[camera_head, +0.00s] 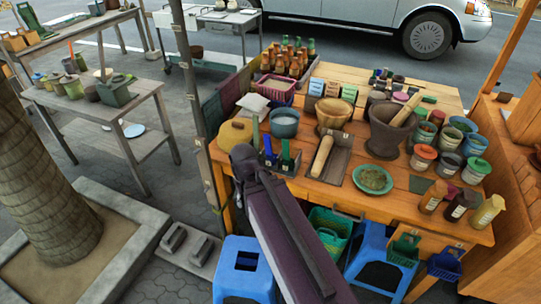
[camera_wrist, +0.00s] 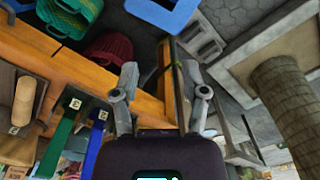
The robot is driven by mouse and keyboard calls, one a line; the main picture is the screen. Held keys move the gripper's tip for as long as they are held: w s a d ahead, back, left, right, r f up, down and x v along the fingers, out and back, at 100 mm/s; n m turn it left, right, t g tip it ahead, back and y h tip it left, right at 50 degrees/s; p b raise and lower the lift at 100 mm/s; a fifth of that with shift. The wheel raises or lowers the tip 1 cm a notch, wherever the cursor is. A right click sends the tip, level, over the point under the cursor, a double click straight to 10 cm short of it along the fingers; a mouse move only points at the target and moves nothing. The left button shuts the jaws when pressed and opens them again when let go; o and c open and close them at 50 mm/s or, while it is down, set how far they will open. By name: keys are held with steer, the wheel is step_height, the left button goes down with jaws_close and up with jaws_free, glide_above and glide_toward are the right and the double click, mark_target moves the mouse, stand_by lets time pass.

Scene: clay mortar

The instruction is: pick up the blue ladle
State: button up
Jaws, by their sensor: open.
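The blue ladle (camera_head: 268,149) stands at the front left of the wooden table, in a dark holder beside a green-handled tool (camera_head: 286,153). In the wrist view its blue handle (camera_wrist: 94,145) shows left of my gripper, with a small white tag, beside the green handle (camera_wrist: 58,137). The ladle's bowl is not clearly visible. My gripper (camera_wrist: 166,84) is open and empty, with the table's corner and edge seen between its fingers. In the head view my dark arm reaches up to just left of the holder; the fingers are hard to make out there.
A wooden pestle (camera_head: 322,157) on a dark tray, a green plate (camera_head: 373,180) and a yellow-brown lidded pot (camera_head: 235,134) are near the holder. Bowls, mortars and jars crowd the table's right side. A post (camera_head: 193,90) rises at the table's left. Blue stools (camera_head: 240,262) stand below.

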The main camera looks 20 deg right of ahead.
steer(key=o, duration=0.3)
steer(key=shift+d+r, duration=0.1)
steer(key=shift+d, duration=0.05)
step_height(320, 180, up, 14)
steer(key=r+m+p, duration=0.1)
steer(key=m+p, duration=0.8)
steer(key=p, duration=0.6)
glide_above(268, 147)
steer(key=shift+w+f, duration=0.1)
steer(key=shift+f, duration=0.15)
steer(key=shift+f+b, duration=0.15)
steer(key=shift+b, duration=0.15)
step_height(268, 147, down, 8)
steer(key=b, duration=0.8)
steer(key=shift+f, duration=0.2)
steer(key=shift+f+b, duration=0.15)
steer(key=shift+b, duration=0.2)
step_height(268, 147, down, 5)
steer(key=b, duration=0.5)
